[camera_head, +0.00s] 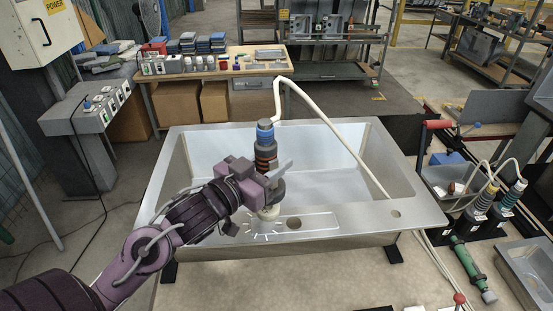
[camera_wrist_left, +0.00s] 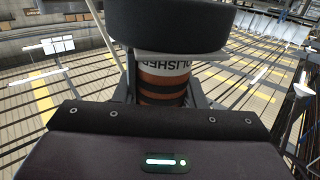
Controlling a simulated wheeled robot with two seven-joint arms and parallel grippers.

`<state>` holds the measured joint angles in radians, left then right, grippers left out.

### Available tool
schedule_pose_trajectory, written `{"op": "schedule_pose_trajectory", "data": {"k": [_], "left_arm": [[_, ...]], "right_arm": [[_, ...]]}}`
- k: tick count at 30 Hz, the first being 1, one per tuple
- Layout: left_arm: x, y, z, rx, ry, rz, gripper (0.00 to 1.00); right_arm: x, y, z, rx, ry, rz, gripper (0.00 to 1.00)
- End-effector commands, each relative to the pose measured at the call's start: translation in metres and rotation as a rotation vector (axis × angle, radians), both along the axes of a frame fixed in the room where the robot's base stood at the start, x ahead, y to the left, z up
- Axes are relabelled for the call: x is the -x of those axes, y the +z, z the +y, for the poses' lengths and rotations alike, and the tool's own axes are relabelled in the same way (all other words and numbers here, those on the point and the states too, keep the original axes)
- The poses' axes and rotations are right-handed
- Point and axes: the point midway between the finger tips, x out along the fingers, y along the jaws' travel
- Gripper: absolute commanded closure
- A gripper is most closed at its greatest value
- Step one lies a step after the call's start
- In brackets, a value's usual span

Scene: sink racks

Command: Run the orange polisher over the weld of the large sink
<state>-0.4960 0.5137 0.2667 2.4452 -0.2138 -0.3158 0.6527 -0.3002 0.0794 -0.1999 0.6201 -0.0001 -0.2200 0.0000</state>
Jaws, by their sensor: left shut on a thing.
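The large grey sink (camera_head: 372,218) stands on a workbench in the head view, its basin open to the top. My left gripper (camera_head: 270,181) is shut around the body of the orange polisher (camera_head: 265,152), which has a blue cap and orange bands. The polisher is upright over the sink's front rim, left of the round hole (camera_head: 294,223). White radiating streaks show around its pale lower pad. I cannot tell exactly where the weld runs under it. In the left wrist view the polisher's lettered, orange-banded body (camera_wrist_left: 163,78) sits between the fingers. My right gripper is not in view.
A white hose (camera_head: 325,120) arches from the polisher across the sink to its right rim. A green tool (camera_head: 468,265) lies to the right, below other hosed tools. A second small sink (camera_head: 530,268) is at the right edge. A wooden table (camera_head: 215,72) stands behind.

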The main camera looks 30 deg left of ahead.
Motion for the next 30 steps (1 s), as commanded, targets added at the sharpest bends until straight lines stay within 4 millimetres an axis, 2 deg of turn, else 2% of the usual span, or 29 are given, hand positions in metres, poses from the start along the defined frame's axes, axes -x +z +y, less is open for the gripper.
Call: {"op": "schedule_pose_trajectory", "data": {"k": [21,30], "left_arm": [[0.018,0.001,0.028,0.000,0.003,0.001,0.99],[0.023,0.000,0.035,-0.001,0.003,-0.001,0.99]], "right_arm": [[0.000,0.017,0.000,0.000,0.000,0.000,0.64],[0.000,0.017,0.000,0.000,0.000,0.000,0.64]]}}
